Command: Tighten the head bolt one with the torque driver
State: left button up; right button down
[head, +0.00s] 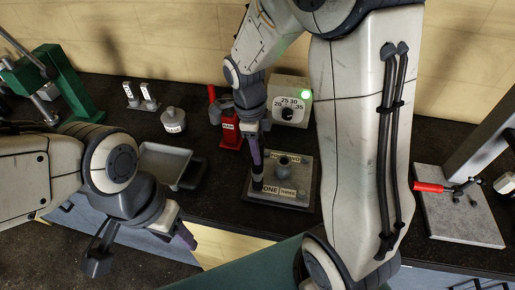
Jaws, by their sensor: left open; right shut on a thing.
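The metal head block (298,172) sits on the dark bench, with labels including ONE and a round post in its middle. My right gripper (256,160) points down over the block's left side and is shut on a dark tool, apparently the torque driver (257,183). The tool's lower end is at the block's front left corner, beside the ONE label. Head bolt one is hidden there, and I cannot tell whether the tool is seated on it. My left gripper (142,250) is open and empty, low in front of the bench.
A dial box (291,88) with a lit green lamp stands behind the block. A red stand (230,132) is left of it. A grey tray (165,165), a small labelled weight (173,120) and a green press (75,85) are left. A metal plate with a red-handled clamp (455,215) is right.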

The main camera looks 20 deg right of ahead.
jog(key=shift+r+p, duration=1.6)
jog(key=shift+r, duration=0.7)
